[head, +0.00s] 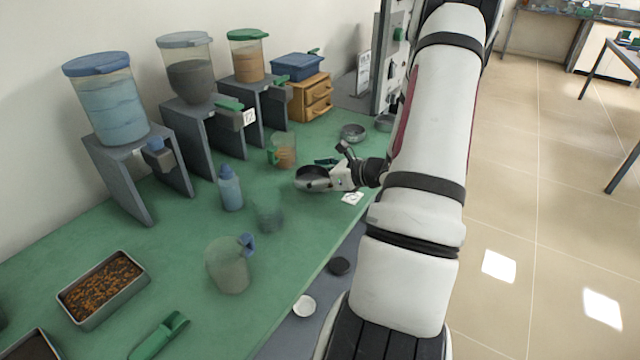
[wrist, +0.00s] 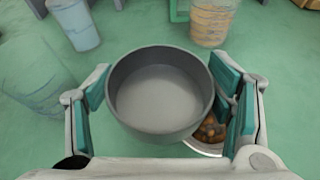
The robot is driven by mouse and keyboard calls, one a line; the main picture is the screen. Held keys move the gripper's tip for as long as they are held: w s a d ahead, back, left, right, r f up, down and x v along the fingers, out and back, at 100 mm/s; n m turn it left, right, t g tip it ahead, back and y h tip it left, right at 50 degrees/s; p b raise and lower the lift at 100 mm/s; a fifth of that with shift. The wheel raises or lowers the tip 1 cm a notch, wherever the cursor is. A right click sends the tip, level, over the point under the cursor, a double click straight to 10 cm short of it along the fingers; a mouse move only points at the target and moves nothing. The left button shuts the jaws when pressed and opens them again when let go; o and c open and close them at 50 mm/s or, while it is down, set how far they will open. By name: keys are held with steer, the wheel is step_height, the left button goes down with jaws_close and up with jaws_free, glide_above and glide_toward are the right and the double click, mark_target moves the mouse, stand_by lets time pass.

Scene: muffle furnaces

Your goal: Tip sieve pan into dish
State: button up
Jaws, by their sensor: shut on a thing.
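The sieve pan is a round grey pan (wrist: 160,92) with a plain grey inside; I see nothing in it in the wrist view. My gripper (wrist: 165,108) is shut on it, with one green-padded finger at each side. In the head view, my gripper (head: 343,177) holds the pan (head: 312,179) over the green bench, left of my arm. A dish with a pale rim (wrist: 204,149) and brown pieces in it shows under the pan's lower right edge in the wrist view. Most of the dish is hidden by the pan and a finger.
A tub of tan grains (head: 283,150), a blue bottle (head: 231,190), a clear beaker (head: 268,213) and a jug (head: 229,265) stand nearby. Dispensers (head: 118,105) line the wall. Metal bowls (head: 353,132) stand behind my gripper. A pellet tray (head: 102,287) is at front left.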

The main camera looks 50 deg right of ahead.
steer(key=shift+f+b, duration=0.15)
steer(key=shift+b, duration=0.35)
steer(key=shift+n, duration=0.3)
steer(key=shift+r+p, duration=1.5)
steer(key=shift+r, duration=1.1)
steer(key=shift+f, duration=0.1)
